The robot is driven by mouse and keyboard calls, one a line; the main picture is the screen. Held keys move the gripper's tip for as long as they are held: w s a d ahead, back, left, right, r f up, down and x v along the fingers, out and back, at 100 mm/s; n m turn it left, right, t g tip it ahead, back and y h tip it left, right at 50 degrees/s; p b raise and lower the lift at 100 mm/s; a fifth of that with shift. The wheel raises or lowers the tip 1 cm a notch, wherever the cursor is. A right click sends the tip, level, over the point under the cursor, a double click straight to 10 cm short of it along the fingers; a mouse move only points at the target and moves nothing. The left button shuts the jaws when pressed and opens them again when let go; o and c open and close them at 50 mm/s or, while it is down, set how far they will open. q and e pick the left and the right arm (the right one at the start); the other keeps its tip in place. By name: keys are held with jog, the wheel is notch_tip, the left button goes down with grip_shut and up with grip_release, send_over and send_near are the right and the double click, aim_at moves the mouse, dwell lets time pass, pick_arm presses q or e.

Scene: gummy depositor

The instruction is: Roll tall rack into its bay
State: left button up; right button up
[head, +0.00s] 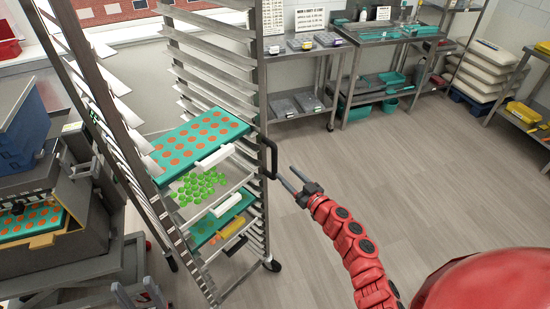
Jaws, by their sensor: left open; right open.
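The tall rack (257,75) is a metal frame on casters, standing upright left of centre. It carries teal trays with orange pieces (200,137) and a tray of green gummies (199,186). A black handle (268,158) sticks out from its right upright. My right gripper (287,174) is open and empty just right of this handle, with a visible gap. My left gripper (138,293) is open at the bottom left edge, in front of the rack's lower left side, and only its fingers show. I cannot make out a marked bay.
The depositor machine (95,215) stands close on the rack's left. Steel benches (345,38) with teal containers line the back wall. White sacks (475,70) are stacked at the back right. The floor (440,170) right of the rack is clear.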

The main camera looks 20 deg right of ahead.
aim_at(276, 163)
jog(key=x, duration=0.7)
jog(key=shift+w+p, duration=0.3)
jog(key=shift+p, duration=0.05)
jog(key=shift+w+a, duration=0.2)
jog(key=shift+w, duration=0.05)
grip_shut()
dwell(0.9)
